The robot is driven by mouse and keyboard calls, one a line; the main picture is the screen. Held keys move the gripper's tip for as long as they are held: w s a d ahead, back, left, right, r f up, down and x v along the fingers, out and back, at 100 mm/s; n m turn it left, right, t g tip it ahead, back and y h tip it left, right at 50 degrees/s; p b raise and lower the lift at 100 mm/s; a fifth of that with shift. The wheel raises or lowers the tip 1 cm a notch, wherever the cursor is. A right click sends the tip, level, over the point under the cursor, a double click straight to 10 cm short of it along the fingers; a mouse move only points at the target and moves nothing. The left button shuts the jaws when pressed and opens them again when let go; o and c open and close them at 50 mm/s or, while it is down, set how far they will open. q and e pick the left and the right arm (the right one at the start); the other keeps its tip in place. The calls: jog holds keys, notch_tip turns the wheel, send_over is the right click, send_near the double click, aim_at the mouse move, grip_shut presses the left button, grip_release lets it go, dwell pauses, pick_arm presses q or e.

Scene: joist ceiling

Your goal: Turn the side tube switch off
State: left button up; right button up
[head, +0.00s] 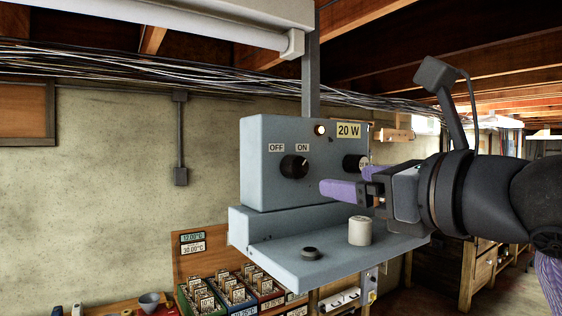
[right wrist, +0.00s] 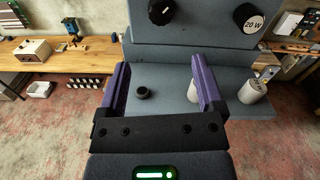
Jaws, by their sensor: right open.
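A grey control box (head: 262,185) hangs in the middle of the head view. The black rotary switch (head: 294,166) on its front sits under OFF and ON labels, and its white mark points up and right, toward ON. It also shows at the top of the right wrist view (right wrist: 161,12). A lamp (head: 320,130) beside the 20 W label glows. A second black knob (head: 352,164) is to the right, near my right gripper. My right gripper (head: 345,181) is open and empty, its purple fingers in front of the box, to the right of the switch. My left gripper is not in view.
A tube fixture (head: 200,22) is overhead. Boxed trays (head: 235,290) stand low on a bench. The space left of the box is clear.

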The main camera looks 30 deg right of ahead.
aim_at(301, 171)
jog(key=w+p, duration=0.1)
jog(key=w, duration=0.2)
jog(key=w+p, duration=0.2)
jog(key=w, duration=0.1)
jog(key=w+p, duration=0.1)
jog(key=w, duration=0.3)
jog(key=shift+a+r, duration=0.2)
jog(key=shift+a, duration=0.2)
grip_shut()
